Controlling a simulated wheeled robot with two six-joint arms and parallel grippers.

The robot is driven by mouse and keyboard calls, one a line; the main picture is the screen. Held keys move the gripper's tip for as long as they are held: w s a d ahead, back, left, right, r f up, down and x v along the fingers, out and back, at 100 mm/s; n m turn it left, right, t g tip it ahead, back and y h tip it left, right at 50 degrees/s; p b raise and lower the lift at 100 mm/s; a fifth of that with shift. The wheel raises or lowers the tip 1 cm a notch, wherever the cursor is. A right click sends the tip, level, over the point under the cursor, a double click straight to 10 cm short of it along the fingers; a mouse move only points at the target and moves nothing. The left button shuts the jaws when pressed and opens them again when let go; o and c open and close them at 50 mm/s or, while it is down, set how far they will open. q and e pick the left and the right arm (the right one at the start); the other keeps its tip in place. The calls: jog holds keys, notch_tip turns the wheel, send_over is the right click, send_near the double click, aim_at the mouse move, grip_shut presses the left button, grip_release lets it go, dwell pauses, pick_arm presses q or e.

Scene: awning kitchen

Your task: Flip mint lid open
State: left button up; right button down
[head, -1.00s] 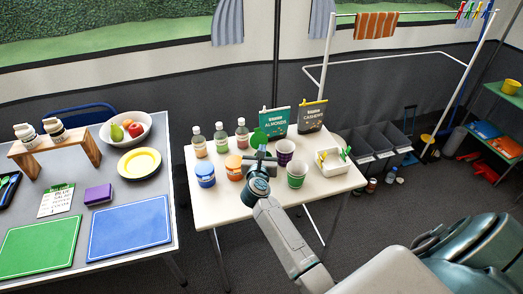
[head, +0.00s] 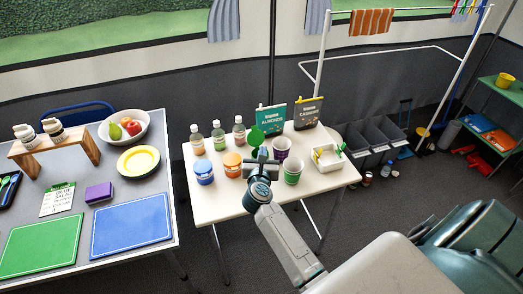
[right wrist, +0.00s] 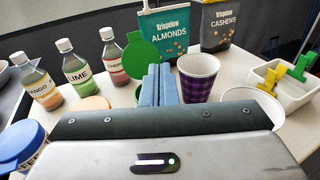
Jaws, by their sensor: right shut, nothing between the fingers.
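The round green mint lid (head: 256,137) stands raised and upright near the middle of the white table, its flat face towards me. In the right wrist view the green lid (right wrist: 142,52) shows just left of my fingers, with a small tab at its top. My right gripper (head: 260,153) is shut and empty. Its closed fingers (right wrist: 159,85) are in front of and slightly right of the lid; I cannot tell whether they touch it. The mint container's body is mostly hidden behind my gripper. My left gripper is not in view.
Blue-lidded (head: 203,171) and orange-lidded (head: 233,164) jars stand left of my gripper. Cups (head: 293,170) and a white caddy (head: 327,157) stand right. Bottles (head: 218,135) and the almonds pouch (head: 271,118) stand behind. The table's front left is clear.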

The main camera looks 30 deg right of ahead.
jog(key=shift+s+a+r+p, duration=0.15)
jog(key=shift+s+r+p, duration=0.15)
jog(key=shift+s, duration=0.3)
jog(key=shift+s+a+r+p, duration=0.1)
jog(key=shift+s+r+p, duration=0.2)
jog(key=shift+s, duration=0.25)
